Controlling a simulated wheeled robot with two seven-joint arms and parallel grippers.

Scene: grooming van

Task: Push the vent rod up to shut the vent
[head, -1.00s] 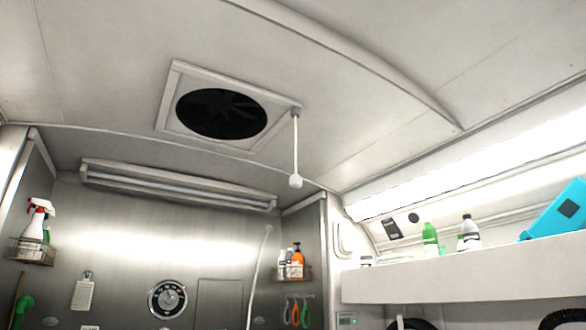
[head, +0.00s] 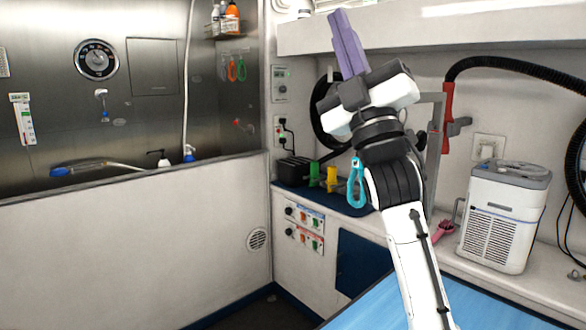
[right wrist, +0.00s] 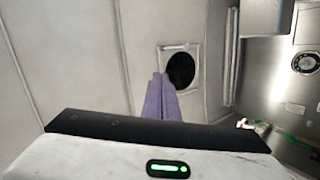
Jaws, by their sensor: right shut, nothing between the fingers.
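My right gripper (head: 344,40) is raised in the head view, its purple fingers shut together with nothing between them and pointing up. The fingers also show in the right wrist view (right wrist: 160,98), in front of the ceiling. There, the roof vent (right wrist: 181,69) is a dark round opening in a pale square frame, just beyond and to the right of the fingertips. The vent rod cannot be made out in either view now. The ceiling and vent are outside the head view now. My left gripper is not in view.
A white shelf (head: 440,28) runs along the wall behind my raised right arm. A white appliance (head: 502,215) stands on the counter at right, with a black hose (head: 520,70) above it. A blue table top (head: 375,305) lies below.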

